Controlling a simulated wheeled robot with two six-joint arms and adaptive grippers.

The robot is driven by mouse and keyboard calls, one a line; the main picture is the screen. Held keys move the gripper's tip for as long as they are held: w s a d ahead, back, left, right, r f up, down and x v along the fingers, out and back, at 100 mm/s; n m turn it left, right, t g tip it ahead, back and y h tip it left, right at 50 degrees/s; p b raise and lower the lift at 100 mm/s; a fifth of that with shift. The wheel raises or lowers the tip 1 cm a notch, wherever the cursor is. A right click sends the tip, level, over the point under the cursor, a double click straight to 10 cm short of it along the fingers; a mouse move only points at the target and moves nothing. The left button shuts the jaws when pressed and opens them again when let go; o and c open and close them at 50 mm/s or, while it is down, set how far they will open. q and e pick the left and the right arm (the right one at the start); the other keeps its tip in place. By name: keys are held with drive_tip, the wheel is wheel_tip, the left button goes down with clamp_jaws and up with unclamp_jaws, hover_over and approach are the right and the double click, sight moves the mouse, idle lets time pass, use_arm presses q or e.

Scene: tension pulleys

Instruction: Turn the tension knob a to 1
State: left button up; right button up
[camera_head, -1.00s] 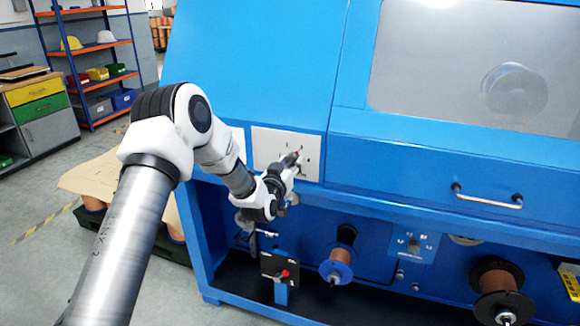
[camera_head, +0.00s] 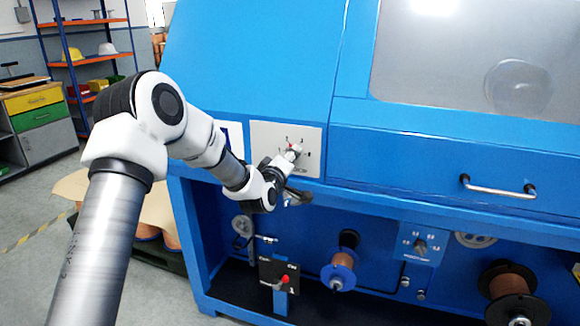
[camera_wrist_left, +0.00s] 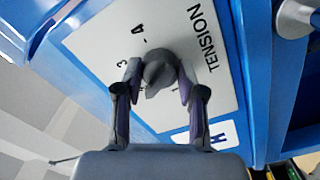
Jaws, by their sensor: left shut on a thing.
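The white tension panel (camera_head: 262,138) is on the blue machine's front. In the left wrist view the panel (camera_wrist_left: 190,35) carries the word TENSION and numerals, with 3 and 4 clear. The dark grey tension knob (camera_wrist_left: 159,70) sits on this panel. My left gripper (camera_wrist_left: 158,90) is shut on the knob, one finger on each side. In the head view the left gripper (camera_head: 290,153) reaches the panel and largely covers the knob. Which numeral the knob points to is hard to tell. My right gripper is not in view.
A metal handle (camera_head: 498,188) sticks out to the right. Below the panel are copper spools (camera_head: 341,272), a small black box with a red knob (camera_head: 286,280), and another dial plate (camera_head: 418,243). A blue-and-white label (camera_wrist_left: 205,135) adjoins the panel.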

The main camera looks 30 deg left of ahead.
use_arm(q)
drive_tip(key=n+b, duration=0.5)
drive_tip(key=n, duration=0.2)
drive_tip(key=shift+f+b, duration=0.15)
drive_tip(key=shift+b, duration=0.15)
drive_tip(key=n+b, duration=0.2)
drive_tip(key=n, duration=0.1)
drive_tip(key=shift+r+n+b, duration=0.2)
drive_tip(key=shift+n+b, duration=0.45)
drive_tip(key=shift+n, duration=0.35)
drive_tip(key=shift+r, duration=0.1)
drive_tip(key=o, duration=1.1)
drive_tip(key=shift+o, duration=0.2)
